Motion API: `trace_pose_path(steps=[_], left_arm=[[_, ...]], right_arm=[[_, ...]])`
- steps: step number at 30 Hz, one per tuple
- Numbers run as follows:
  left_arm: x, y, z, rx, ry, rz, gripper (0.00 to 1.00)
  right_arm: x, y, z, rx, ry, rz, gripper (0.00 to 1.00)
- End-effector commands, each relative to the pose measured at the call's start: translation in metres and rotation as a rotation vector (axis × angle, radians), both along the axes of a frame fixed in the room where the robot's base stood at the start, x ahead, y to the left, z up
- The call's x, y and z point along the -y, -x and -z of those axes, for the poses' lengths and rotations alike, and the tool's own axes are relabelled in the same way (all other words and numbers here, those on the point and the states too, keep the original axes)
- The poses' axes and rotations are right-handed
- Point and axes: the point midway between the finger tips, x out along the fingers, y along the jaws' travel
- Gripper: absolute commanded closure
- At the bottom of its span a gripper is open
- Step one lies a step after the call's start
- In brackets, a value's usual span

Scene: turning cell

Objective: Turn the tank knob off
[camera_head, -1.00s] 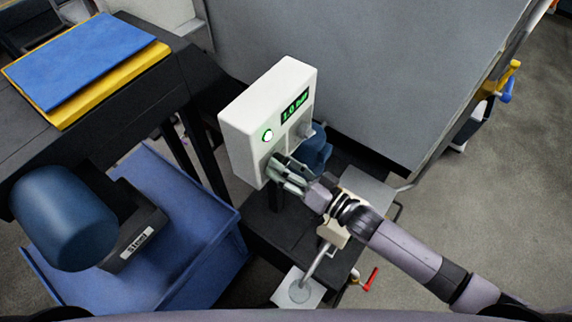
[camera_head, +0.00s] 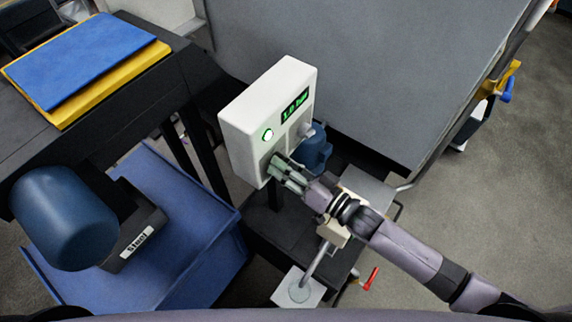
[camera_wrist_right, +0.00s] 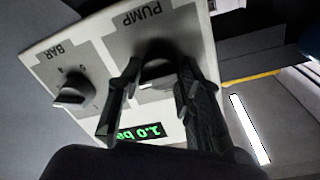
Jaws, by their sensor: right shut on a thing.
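A white control box (camera_head: 240,125) stands at the centre of the head view, with a lit display (camera_head: 295,106) reading 1.0 bar and a lit green lamp (camera_head: 267,134). My right gripper (camera_head: 276,166) is at its front face. In the right wrist view its fingers sit on both sides of a dark knob (camera_wrist_right: 158,70) on the plate marked PUMP, shut on it. A second knob (camera_wrist_right: 72,96), on the plate marked BAR, stands free beside it. No label reading TANK is visible. My left gripper is not in view.
A dark bench (camera_head: 150,88) with blue and yellow sheets (camera_head: 85,58) is at left. A blue cylinder (camera_head: 63,217) and a blue bin (camera_head: 180,245) are below it. A large grey panel (camera_head: 370,70) stands behind the box. A red-handled lever (camera_head: 371,279) is below my right arm.

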Motion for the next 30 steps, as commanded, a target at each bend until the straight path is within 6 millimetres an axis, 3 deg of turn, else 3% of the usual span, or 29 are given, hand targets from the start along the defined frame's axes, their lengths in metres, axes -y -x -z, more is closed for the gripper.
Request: trace_pose_path(steps=[11, 30], left_arm=[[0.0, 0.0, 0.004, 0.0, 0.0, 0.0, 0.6], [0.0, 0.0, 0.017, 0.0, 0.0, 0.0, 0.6]], right_arm=[[0.0, 0.0, 0.001, 0.148, 0.107, 0.001, 0.95], [0.0, 0.0, 0.003, 0.633, 0.461, 0.001, 0.95]])
